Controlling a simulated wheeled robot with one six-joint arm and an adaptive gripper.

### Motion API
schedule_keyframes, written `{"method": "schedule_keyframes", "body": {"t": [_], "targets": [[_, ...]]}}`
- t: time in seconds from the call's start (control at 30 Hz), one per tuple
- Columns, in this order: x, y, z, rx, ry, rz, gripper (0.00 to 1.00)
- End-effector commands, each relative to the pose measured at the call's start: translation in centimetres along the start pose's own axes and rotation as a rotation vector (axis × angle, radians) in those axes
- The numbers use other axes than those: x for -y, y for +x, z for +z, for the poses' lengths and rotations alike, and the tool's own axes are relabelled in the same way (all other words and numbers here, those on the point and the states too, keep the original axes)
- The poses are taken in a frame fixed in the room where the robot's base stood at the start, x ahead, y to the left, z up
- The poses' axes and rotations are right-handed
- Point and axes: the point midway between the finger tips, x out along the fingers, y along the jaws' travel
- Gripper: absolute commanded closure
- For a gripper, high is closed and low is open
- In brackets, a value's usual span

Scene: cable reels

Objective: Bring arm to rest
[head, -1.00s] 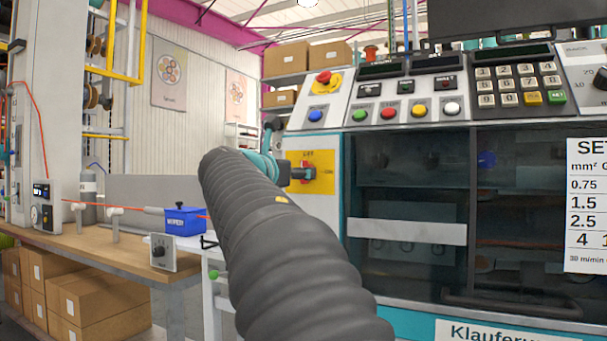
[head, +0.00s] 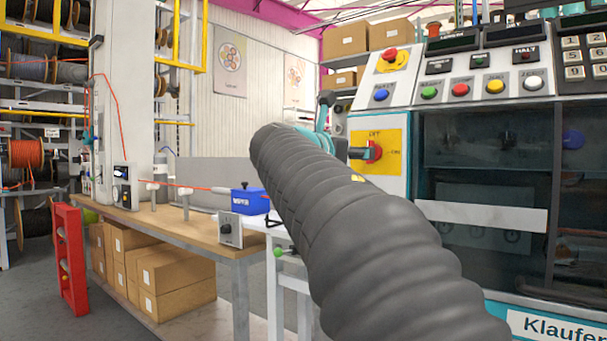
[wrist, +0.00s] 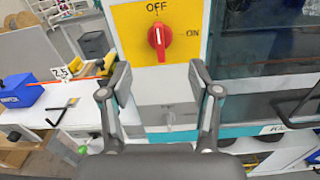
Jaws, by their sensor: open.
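My gripper (wrist: 160,88) is open and empty in the wrist view, its two fingers spread in front of the machine's grey side panel. Straight ahead of it is a red rotary switch (wrist: 159,37) on a yellow plate marked OFF and ON. The fingertips sit below the switch in the picture, and I see no contact with it. In the head view my thick dark ribbed arm reaches up toward the same red switch (head: 372,152). The arm hides most of my gripper there.
The machine's control panel (head: 470,80) with coloured buttons stands at right. A wooden workbench (head: 180,222) holds a blue box (head: 250,201). Cardboard boxes (head: 160,280) sit beneath it. A red frame (head: 70,258) stands on the floor at left, near cable reels (head: 27,153). Open floor shows at lower left.

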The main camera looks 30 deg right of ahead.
Motion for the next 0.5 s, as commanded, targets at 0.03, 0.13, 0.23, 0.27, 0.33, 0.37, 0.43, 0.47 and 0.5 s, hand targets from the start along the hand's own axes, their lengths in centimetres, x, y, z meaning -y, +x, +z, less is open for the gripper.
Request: {"method": "schedule_keyframes", "body": {"t": [0.03,0.13,0.23,0.27,0.33,0.37,0.43,0.47,0.5], "targets": [[0.0,0.0,0.0,0.0,0.0,0.0,0.38],[0.0,0.0,0.0,0.0,0.0,0.0,0.38],[0.0,0.0,0.0,0.0,0.019,0.0,0.38],[0.0,0.0,0.0,0.0,0.035,0.0,0.38],[-0.1,0.0,0.0,0.0,0.099,0.002,0.38],[-0.1,0.0,-0.1,-0.003,0.141,0.004,0.38],[-0.4,0.0,-0.9,-0.035,0.274,0.012,0.38],[-0.7,0.1,-1.8,-0.061,0.335,0.014,0.38],[-1.1,0.1,-3.5,-0.106,0.421,0.013,0.38]]}}
